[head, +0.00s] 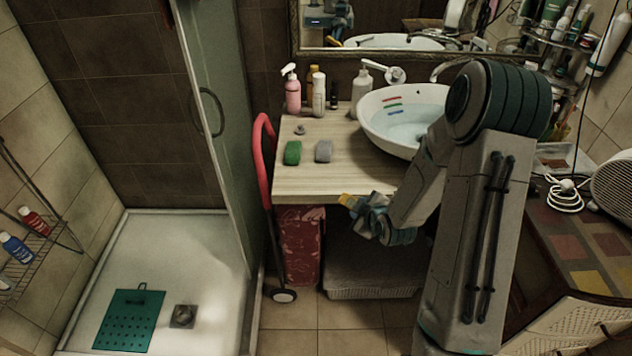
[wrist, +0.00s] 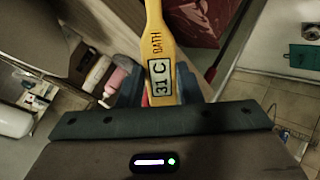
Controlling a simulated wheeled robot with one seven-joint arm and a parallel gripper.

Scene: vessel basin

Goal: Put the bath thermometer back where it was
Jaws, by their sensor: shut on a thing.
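The bath thermometer (wrist: 161,58) is yellow, with the word BATH and a display reading 31 C. In the wrist view it stands between the two dark fingers of my gripper (wrist: 160,88), which is shut on it. In the head view my gripper (head: 358,206) is in front of the wooden counter's front edge, near the height of its top. Only a small yellow part of the thermometer (head: 346,199) shows there. The white basin (head: 372,128) on the counter holds water, and coloured stripes show on its inner wall.
On the counter (head: 345,178) are a green sponge (head: 292,153), a grey sponge (head: 324,151) and several bottles at the back. A white basket (head: 370,278) is below. The counter's front left is clear.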

